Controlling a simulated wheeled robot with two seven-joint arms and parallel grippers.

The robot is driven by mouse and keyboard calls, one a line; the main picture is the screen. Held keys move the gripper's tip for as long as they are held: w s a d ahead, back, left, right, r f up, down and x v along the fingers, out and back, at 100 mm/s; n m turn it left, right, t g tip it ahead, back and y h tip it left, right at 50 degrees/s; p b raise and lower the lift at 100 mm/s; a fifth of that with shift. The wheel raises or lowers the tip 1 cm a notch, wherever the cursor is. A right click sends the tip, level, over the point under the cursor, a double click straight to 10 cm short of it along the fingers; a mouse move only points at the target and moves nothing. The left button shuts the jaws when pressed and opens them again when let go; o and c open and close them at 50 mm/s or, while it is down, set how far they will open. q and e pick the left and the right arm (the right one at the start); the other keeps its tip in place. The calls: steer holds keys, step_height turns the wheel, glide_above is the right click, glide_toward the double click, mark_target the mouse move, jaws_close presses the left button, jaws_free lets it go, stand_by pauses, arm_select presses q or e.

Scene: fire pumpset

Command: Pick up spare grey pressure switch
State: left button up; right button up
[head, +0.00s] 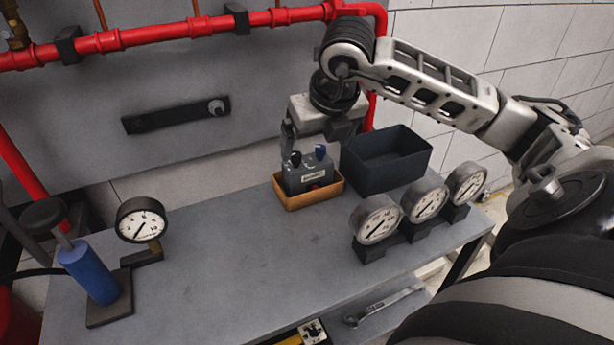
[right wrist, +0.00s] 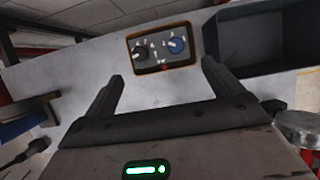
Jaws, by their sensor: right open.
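The grey pressure switch (head: 309,178) stands upright in a small orange-brown tray (head: 310,202) on the grey bench. My left gripper is not in view.
A dark open bin (head: 385,160) stands right of the tray. Several gauges on stands are near, with three (head: 425,202) in a row at the right and one (head: 140,220) at the left. A blue hand pump (head: 90,272) stands far left. The bench middle is clear.

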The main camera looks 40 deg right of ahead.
mark_target(309, 164)
steer(key=x, duration=0.9)
steer(key=shift+w+d+f, duration=0.1)
steer(key=shift+w+f, duration=0.1)
steer(key=shift+w, duration=0.1)
